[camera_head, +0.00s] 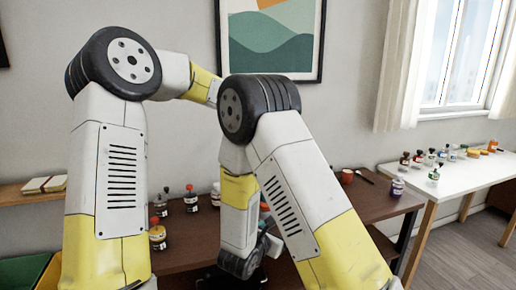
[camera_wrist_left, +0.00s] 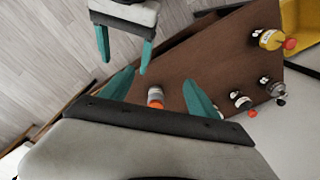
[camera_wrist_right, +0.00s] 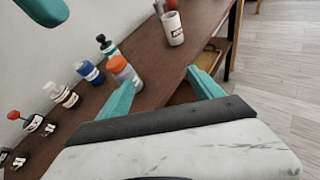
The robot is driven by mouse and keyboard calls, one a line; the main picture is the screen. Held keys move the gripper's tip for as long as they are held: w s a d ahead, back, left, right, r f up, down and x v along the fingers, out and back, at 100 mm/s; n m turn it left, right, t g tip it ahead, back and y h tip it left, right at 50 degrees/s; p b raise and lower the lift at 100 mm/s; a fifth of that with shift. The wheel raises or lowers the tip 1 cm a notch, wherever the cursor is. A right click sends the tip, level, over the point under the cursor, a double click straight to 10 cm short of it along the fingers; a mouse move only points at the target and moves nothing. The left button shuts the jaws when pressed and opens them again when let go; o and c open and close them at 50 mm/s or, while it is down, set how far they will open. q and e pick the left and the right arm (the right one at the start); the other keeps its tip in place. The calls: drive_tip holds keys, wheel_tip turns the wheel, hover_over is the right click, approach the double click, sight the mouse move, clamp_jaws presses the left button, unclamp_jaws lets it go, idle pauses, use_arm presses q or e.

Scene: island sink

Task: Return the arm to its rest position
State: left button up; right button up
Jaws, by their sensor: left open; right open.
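My two white and yellow arms with black joints fill the middle of the head view, raised and bent in front of the brown table (camera_head: 375,208). The arms hide most of the grippers there. In the left wrist view my left gripper (camera_wrist_left: 158,75) has its teal fingers spread, with nothing held. An orange-capped bottle (camera_wrist_left: 155,97) shows beyond the gap between them. My right gripper (camera_wrist_left: 125,66) hangs close by in that view, also spread. In the right wrist view my right gripper (camera_wrist_right: 160,76) is open and empty over the table, with an orange-capped bottle (camera_wrist_right: 122,70) beyond its left finger.
Several bottles, including a yellow one (camera_head: 158,238), stand on the brown table. A red mug (camera_head: 347,176) and a purple jar (camera_head: 397,187) are at its right. A white table (camera_head: 464,176) with small bottles stands at right. A green bin (camera_head: 20,271) is lower left.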

drive_tip(key=s+d+r+m+g+h, duration=0.2)
drive_tip(key=s+d+r+m+g, duration=0.85)
drive_tip(key=d+m, duration=0.55)
use_arm(q)
drive_tip(key=s+a+r+n+t+h, duration=0.1)
drive_tip(key=s+a+r, duration=0.4)
drive_tip(key=s, duration=0.7)
drive_tip(key=s+a+r+n+t+h, duration=0.1)
drive_tip(key=s+a+r+n+t, duration=0.2)
drive_tip(key=s+a, duration=0.4)
drive_tip(key=s+r+t, duration=0.1)
drive_tip(key=s+r, duration=0.1)
drive_tip(key=s, duration=0.3)
drive_tip(key=shift+s+a+n+t, duration=0.15)
drive_tip(key=shift+a+n+t, duration=0.05)
drive_tip(key=shift+n+t, duration=0.1)
use_arm(e)
drive_tip(key=s+a+r+m+t+y, duration=0.2)
drive_tip(key=s+a+r+m+y, duration=0.1)
drive_tip(key=s+r+m+y, duration=0.2)
drive_tip(key=s+a+r+m+t+y, duration=0.2)
drive_tip(key=s+a+r+m+y, duration=0.2)
drive_tip(key=s+r+m, duration=0.3)
drive_tip(key=shift+a+r+y, duration=0.25)
drive_tip(key=shift+r+y, duration=0.35)
drive_tip(key=shift+y, duration=0.1)
drive_tip(key=shift+t, duration=0.25)
